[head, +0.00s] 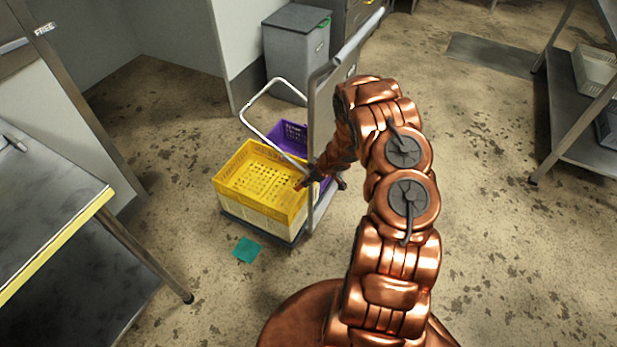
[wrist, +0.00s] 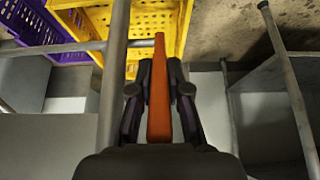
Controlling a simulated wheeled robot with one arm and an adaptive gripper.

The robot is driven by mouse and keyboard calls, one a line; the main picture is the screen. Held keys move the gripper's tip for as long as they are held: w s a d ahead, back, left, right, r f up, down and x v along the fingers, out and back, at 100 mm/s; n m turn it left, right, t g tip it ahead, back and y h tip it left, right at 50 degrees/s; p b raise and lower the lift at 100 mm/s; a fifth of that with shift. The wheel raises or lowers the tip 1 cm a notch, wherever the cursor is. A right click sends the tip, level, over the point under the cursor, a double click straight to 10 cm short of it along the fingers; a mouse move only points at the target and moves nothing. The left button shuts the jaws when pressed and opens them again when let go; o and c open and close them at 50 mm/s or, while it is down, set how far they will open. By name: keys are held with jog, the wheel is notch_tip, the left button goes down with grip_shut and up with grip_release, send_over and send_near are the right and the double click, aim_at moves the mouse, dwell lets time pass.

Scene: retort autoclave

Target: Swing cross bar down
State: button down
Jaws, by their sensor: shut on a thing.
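My gripper (head: 313,178) is at the end of my copper arm, low beside the trolley with the yellow crate. In the wrist view its dark fingers (wrist: 160,90) are closed on the sides of a tapered orange handle (wrist: 159,65). A small orange end of the handle (head: 299,185) shows in the head view. A thin grey bar (wrist: 60,47) runs sideways across the wrist view to near the handle's tip. I cannot tell whether they are joined. A thicker grey post (wrist: 115,75) stands just left of the fingers.
A yellow crate (head: 228,175) and a purple crate (head: 282,132) sit by a bent white tube frame (head: 257,98). A grey bin (head: 294,45) stands behind. A yellow-edged table (head: 50,220) is left, a metal shelf (head: 590,140) right.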

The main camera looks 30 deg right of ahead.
dwell(0.4)
jog(key=c, duration=1.1)
grip_release()
jog(key=v, duration=1.2)
